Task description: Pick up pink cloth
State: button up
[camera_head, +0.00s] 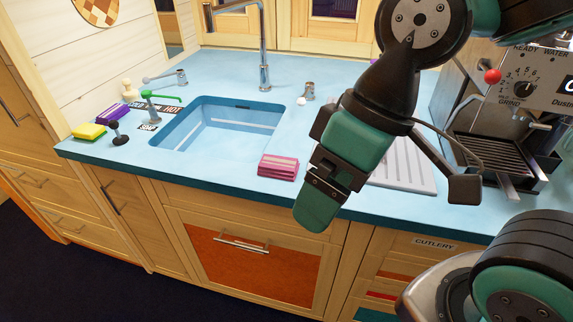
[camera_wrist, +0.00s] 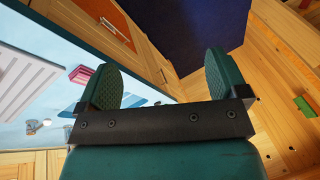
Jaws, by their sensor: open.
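The pink cloth (camera_head: 278,166) is a folded stack with pale stripes. It lies flat on the blue counter, just right of the sink and near the front edge. In the wrist view the cloth (camera_wrist: 80,75) shows at the left, partly cut off by my left finger. My gripper (camera_head: 318,208) hangs in front of the counter edge, to the right of the cloth and apart from it. In the wrist view my gripper (camera_wrist: 163,80) has its two green fingers wide apart, with nothing between them.
The sink (camera_head: 220,125) with a tall tap (camera_head: 263,50) is left of the cloth. A yellow-green sponge (camera_head: 89,131) and a purple one (camera_head: 112,113) lie at the far left. A ribbed drainer (camera_head: 405,168) and a coffee machine (camera_head: 510,110) stand at the right.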

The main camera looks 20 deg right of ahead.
aim_at(271, 166)
jog(key=k, duration=1.3)
jog(key=u, duration=0.75)
jog(key=i, duration=1.75)
jog(key=z, duration=0.8)
